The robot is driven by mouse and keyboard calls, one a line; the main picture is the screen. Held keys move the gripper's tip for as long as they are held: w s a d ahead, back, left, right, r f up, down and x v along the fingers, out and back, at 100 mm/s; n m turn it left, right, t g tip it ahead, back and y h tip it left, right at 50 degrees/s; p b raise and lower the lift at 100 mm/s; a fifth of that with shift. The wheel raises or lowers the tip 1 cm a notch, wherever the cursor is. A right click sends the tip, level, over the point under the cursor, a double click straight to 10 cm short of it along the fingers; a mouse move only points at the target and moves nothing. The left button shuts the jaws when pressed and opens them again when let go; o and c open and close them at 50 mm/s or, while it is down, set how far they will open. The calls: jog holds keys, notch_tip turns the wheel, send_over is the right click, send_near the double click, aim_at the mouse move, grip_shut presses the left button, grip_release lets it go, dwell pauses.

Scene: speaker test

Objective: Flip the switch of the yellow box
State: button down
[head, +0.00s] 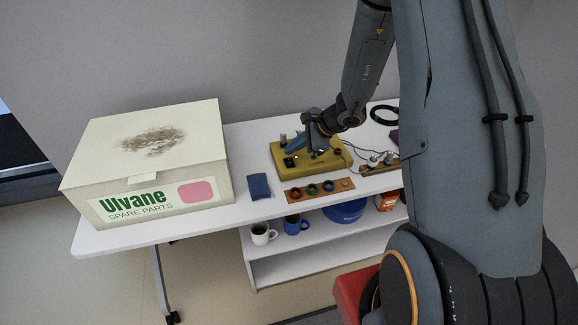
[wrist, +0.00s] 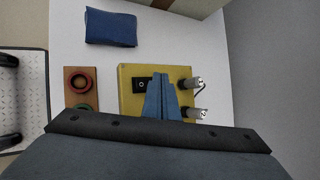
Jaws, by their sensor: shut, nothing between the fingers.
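The yellow box (head: 314,172) stands on the white table and also shows in the wrist view (wrist: 128,108). Its black rocker switch (wrist: 141,87) is on the top face, beside the tips of my gripper. In the head view the switch (head: 290,161) is small, near the box's left end. My gripper (wrist: 161,78) is shut and empty, its blue fingers pressed together over the box, just right of the switch. In the head view the gripper (head: 291,148) reaches down over the box. I cannot tell whether the fingertips touch it. Two metal plugs (wrist: 195,98) stick out at the box's side.
A large carton (head: 212,174) stands on the left of the table (head: 238,209). Cables run to the right. Mugs and a blue bowl (head: 345,211) are on the shelf below.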

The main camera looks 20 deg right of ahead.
aim_at(288, 162)
jog(key=shift+s+f+b, duration=0.1)
jog(key=shift+f+b, duration=0.45)
jog(key=shift+f, duration=0.25)
jog(key=shift+f, duration=0.1)
dwell(1.5)
jog(key=shift+f+b, duration=0.3)
jog(key=shift+b, duration=0.35)
jog(key=shift+s+f+b, duration=0.5)
jog(key=shift+f+b, duration=0.2)
dwell(1.2)
jog(key=shift+r, duration=0.2)
jog(key=shift+w+r, duration=0.2)
jog(key=shift+r, duration=0.2)
jog(key=shift+w+r+p, duration=0.1)
jog(key=shift+r+p, duration=0.15)
jog(key=shift+p, duration=0.1)
jog(key=shift+w+r+p, duration=0.25)
jog(key=shift+r+p, duration=0.5)
jog(key=shift+r, duration=0.45)
jog(key=shift+w+r+p, duration=0.2)
jog(key=shift+r+p, duration=0.55)
jog(key=shift+r, duration=0.45)
